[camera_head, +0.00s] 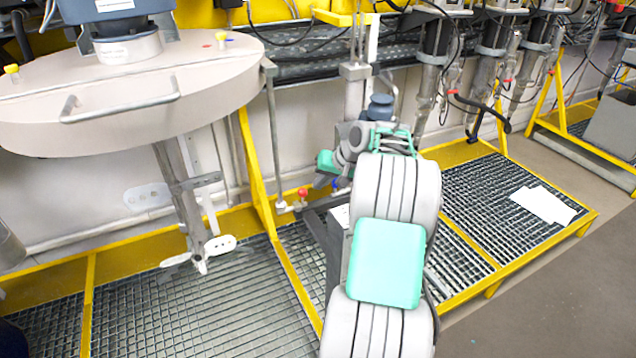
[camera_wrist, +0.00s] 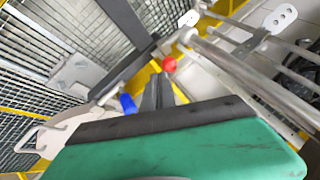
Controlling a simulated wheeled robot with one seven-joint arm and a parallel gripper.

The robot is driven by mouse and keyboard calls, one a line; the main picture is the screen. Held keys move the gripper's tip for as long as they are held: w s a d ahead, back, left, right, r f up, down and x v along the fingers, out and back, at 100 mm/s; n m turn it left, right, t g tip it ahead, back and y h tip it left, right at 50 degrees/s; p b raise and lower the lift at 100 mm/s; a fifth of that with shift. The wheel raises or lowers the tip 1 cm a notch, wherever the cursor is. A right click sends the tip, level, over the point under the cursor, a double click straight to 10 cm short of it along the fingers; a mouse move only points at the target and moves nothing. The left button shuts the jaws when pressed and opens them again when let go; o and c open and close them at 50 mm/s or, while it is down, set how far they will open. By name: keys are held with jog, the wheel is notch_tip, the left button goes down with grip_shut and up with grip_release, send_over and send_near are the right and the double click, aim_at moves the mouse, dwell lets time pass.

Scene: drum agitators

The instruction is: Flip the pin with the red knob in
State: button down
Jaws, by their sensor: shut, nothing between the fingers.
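The red knob (camera_head: 303,192) is a small ball on a pin beside the vertical rod and yellow post, left of my arm in the head view. In the wrist view the red knob (camera_wrist: 169,64) shows just beyond my fingertips, with a small gap in the picture; whether they touch I cannot tell. My gripper (camera_wrist: 157,80) is shut and empty, its grey fingers together. In the head view my gripper (camera_head: 322,180) is small, partly hidden by my arm, to the right of the knob. The pin's shaft is only partly visible.
A blue knob (camera_wrist: 128,105) sits left of my fingers. A long metal rod (camera_wrist: 250,75) runs along the right of the wrist view. A round drum lid (camera_head: 130,95) with an agitator shaft hangs at left. Yellow-framed grating (camera_head: 200,300) lies below. White sheets (camera_head: 543,205) lie at right.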

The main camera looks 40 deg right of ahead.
jog(key=p+v, duration=0.2)
jog(key=v, duration=0.3)
jog(key=shift+s+r, duration=0.1)
jog(key=shift+r, duration=0.15)
jog(key=shift+d, duration=0.15)
jog(key=s+a+r+n+g, duration=0.1)
jog(key=s+a+r+n, duration=0.15)
jog(key=a, duration=0.95)
jog(key=s+a+r+n+g, duration=0.1)
jog(key=s+a+r, duration=0.15)
jog(key=a, duration=0.95)
jog(key=s+a+f+n+g+h, duration=0.1)
jog(key=s+a+f+n, duration=0.2)
jog(key=s+a, duration=0.7)
jog(key=s, duration=0.4)
jog(key=shift+s+a, duration=0.2)
jog(key=shift+s, duration=0.05)
